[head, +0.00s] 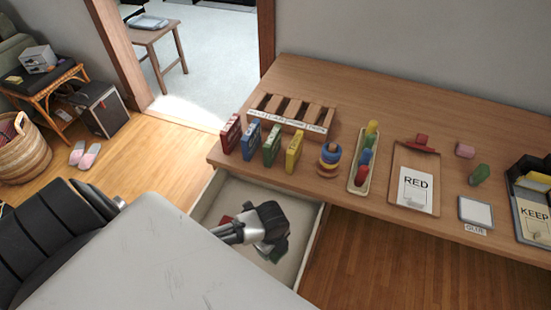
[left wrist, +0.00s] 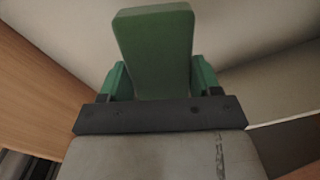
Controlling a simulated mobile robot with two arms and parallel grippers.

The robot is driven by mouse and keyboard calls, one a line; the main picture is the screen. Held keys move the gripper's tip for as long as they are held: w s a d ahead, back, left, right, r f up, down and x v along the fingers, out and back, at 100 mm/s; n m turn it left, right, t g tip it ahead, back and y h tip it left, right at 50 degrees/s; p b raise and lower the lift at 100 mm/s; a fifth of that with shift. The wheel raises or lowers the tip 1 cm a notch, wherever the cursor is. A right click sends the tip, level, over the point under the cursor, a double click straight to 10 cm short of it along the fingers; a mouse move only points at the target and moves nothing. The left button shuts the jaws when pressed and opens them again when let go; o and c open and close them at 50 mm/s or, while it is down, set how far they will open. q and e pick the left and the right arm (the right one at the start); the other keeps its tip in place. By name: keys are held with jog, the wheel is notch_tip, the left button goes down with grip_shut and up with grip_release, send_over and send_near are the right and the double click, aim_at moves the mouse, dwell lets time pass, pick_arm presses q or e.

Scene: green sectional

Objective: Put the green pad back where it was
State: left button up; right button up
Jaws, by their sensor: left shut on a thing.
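My left gripper (head: 266,232) reaches down into an open drawer (head: 317,232) under the desk. It is shut on the green pad, which shows as a green block (left wrist: 154,45) between the fingers in the left wrist view. In the head view only a dark green part (head: 277,252) shows below the gripper; the rest is hidden. I cannot tell whether the pad touches the drawer floor. A small red thing (head: 226,219) lies in the drawer left of the gripper. My right gripper is not in view.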

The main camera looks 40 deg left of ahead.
pick_arm(q)
jog(key=shift+w+d+f, duration=0.3)
jog(key=shift+w+f, duration=0.15)
jog(key=shift+f, duration=1.9)
jog(key=shift+b, duration=0.3)
jog(key=o, duration=0.9)
jog(key=shift+c, duration=0.2)
